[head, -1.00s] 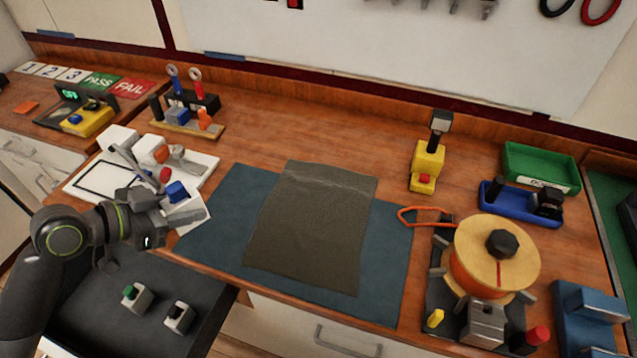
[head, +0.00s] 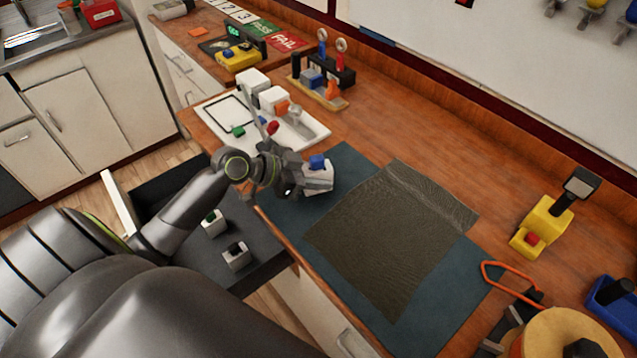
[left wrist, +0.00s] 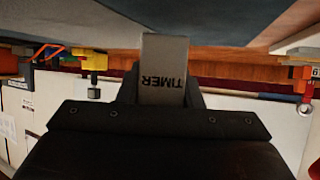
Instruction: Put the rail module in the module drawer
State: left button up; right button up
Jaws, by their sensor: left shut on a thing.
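My left gripper (head: 296,176) is shut on the rail module (head: 319,180), a white block with a blue top. It holds the module over the left edge of the blue mat. In the left wrist view the module (left wrist: 163,72) sits between the fingers and its face reads TIMER. The module drawer (head: 262,238) stands open below the counter, dark inside, in front of the mat's left end. My left arm hides part of the drawer. My right gripper is out of view.
A white panel (head: 313,130) with several parts lies behind the gripper. A test stand (head: 320,82) is beyond it. A dark cloth (head: 392,235) covers much of the mat (head: 443,300). A yellow device (head: 541,228) stands at the right.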

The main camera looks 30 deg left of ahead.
pick_arm(q)
jog(key=shift+f, duration=1.6)
jog(key=o, duration=1)
jog(key=shift+r, duration=0.15)
